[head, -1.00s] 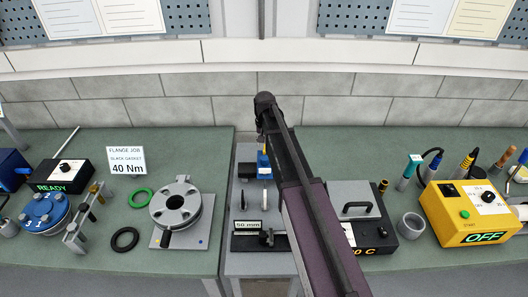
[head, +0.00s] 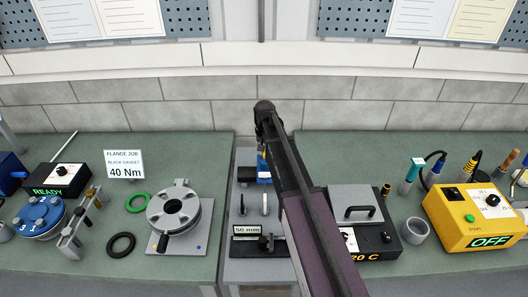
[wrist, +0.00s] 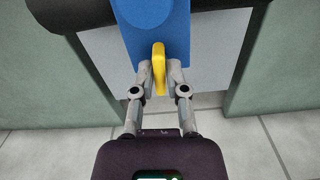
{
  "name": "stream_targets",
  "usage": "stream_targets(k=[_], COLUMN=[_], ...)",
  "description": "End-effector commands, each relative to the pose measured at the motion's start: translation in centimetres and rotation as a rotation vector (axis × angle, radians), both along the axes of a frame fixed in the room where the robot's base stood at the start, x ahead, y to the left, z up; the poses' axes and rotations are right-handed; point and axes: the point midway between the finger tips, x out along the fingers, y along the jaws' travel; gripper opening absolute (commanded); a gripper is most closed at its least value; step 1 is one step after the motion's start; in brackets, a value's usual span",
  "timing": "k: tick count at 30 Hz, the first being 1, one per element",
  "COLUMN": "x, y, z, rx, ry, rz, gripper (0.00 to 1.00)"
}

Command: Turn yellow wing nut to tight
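The yellow wing nut (wrist: 159,66) stands against a blue body (wrist: 158,25) in the wrist view, with one wing pointing toward my gripper. My gripper (wrist: 159,72) has one finger on each side of this wing. Both fingertips appear to touch it, so the gripper looks shut on it. In the head view the blue body (head: 264,170) shows beside my arm on the middle bench, while my gripper and most of the nut are hidden or too small to make out.
A 50 mm sign (head: 248,230) stands in front of the blue body. A black box with a handle (head: 366,247) is close on the right, with a yellow box (head: 468,220) beyond it. A grey flange (head: 174,211) sits on the left bench.

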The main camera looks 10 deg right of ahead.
Motion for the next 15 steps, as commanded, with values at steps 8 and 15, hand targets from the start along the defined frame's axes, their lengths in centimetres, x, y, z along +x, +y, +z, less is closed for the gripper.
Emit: stream_targets(k=[8, 15], x=[0.00, 0.00], y=[0.14, 0.04], z=[-0.01, -0.01], rx=[0.001, 0.001], ry=[0.000, 0.000], rz=[-0.002, -0.031], gripper=[0.00, 0.00])
